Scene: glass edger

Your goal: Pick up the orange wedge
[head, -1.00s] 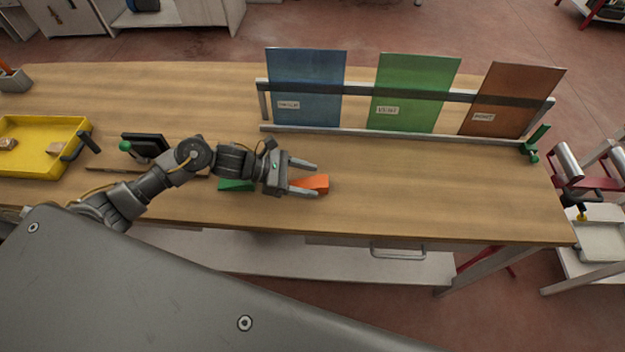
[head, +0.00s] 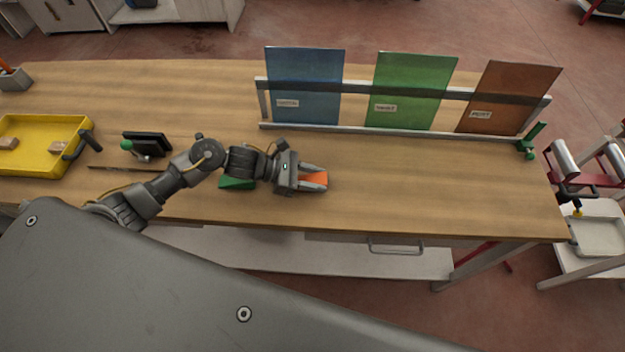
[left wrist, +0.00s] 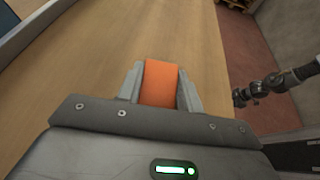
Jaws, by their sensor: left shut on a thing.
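The orange wedge (head: 312,179) is on the wooden workbench (head: 420,190), near its front edge. My left gripper (head: 316,179) is shut on it, with one finger on each side. In the left wrist view the orange wedge (left wrist: 160,83) fills the gap between the two fingers of my left gripper (left wrist: 161,88). I cannot tell whether the wedge is clear of the bench top.
A green wedge (head: 237,183) lies under my left forearm. A rack behind holds blue (head: 305,80), green (head: 412,85) and brown (head: 508,90) glass sheets. A yellow tray (head: 80,130) and a small black device (head: 150,143) are on the left. The bench's right side is clear.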

